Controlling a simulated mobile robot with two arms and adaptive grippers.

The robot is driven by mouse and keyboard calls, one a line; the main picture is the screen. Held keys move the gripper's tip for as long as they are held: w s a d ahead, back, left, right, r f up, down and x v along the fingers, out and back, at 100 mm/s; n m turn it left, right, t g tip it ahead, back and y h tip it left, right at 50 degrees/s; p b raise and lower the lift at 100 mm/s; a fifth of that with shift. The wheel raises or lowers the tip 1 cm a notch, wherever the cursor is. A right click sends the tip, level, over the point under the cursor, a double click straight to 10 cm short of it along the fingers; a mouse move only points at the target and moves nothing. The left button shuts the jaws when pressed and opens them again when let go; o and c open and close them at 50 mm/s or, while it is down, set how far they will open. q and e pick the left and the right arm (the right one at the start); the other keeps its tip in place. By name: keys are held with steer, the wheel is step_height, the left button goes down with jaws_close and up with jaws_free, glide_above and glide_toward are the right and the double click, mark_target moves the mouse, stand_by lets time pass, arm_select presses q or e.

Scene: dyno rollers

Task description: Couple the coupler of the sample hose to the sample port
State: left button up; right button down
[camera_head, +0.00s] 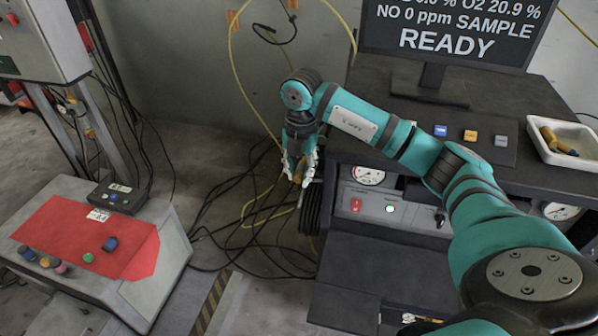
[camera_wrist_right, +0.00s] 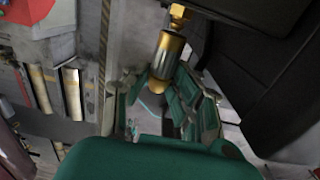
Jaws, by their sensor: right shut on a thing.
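My right gripper (camera_head: 298,176) points down beside the left side of the dark bench, with its fingers shut on a small yellowish piece that I take for the coupler of the sample hose. In the right wrist view, a steel and brass cylinder (camera_wrist_right: 167,57), seemingly this coupler, has its lower brass end near the green finger links. Its upper end meets or overlaps a brass fitting (camera_wrist_right: 178,14) by a dark edge. This may be the sample port; I cannot tell if they are joined. The yellow hose (camera_head: 239,80) loops down behind the gripper. My left gripper is out of view.
The dark bench (camera_head: 365,275) has gauges (camera_head: 368,175) and switches on its front. A monitor (camera_head: 450,35) reading READY and a white tray (camera_head: 560,140) stand on top. A cabinet with a red panel (camera_head: 85,240) stands at left. Black cables (camera_head: 235,215) lie tangled on the floor.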

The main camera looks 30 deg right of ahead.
steer(key=shift+w+d, duration=0.35)
steer(key=shift+d, duration=0.1)
stand_by(0.7)
steer(key=c, duration=1)
jaws_free()
steer(key=shift+c, duration=0.2)
steer(key=shift+r, duration=0.1)
step_height(320, 180, up, 12)
steer(key=shift+d, duration=0.15)
steer(key=shift+s, duration=0.1)
